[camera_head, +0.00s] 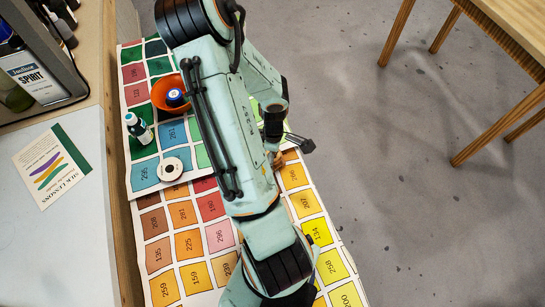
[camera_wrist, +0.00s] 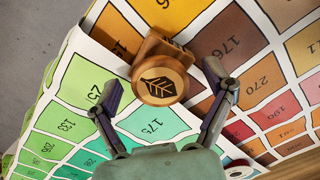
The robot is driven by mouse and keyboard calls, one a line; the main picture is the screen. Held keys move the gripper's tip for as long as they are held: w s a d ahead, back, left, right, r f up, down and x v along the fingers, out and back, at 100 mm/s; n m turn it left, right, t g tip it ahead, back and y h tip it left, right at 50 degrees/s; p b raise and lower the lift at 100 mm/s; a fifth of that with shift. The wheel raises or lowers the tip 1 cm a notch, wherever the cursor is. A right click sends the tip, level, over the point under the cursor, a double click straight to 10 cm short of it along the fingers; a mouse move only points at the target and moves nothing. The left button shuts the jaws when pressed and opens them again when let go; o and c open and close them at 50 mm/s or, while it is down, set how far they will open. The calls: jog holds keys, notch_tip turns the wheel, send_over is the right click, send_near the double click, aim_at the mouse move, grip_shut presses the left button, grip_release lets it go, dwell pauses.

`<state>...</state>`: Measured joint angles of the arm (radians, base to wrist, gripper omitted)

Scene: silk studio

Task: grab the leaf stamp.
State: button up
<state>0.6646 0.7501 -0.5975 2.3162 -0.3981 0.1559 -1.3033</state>
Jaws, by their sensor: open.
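The leaf stamp (camera_wrist: 159,80) shows in the wrist view as a round wooden piece with a dark leaf mark, with a wooden block behind it. It is on the colour chart. My gripper (camera_wrist: 162,76) is open, with one finger to the left of the stamp and one to the right. Gaps show on both sides, and neither finger appears to touch it. In the head view only a small brown part of the stamp (camera_head: 279,160) seems to show beside my arm; the rest is hidden.
The colour chart (camera_head: 222,236) covers the narrow table. An orange bowl (camera_head: 160,97) with a blue-lidded jar, a small bottle (camera_head: 138,128) and a white tape roll (camera_head: 171,169) stand on its left.

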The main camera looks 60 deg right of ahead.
jog(key=c, duration=1.3)
jog(key=shift+o, duration=0.2)
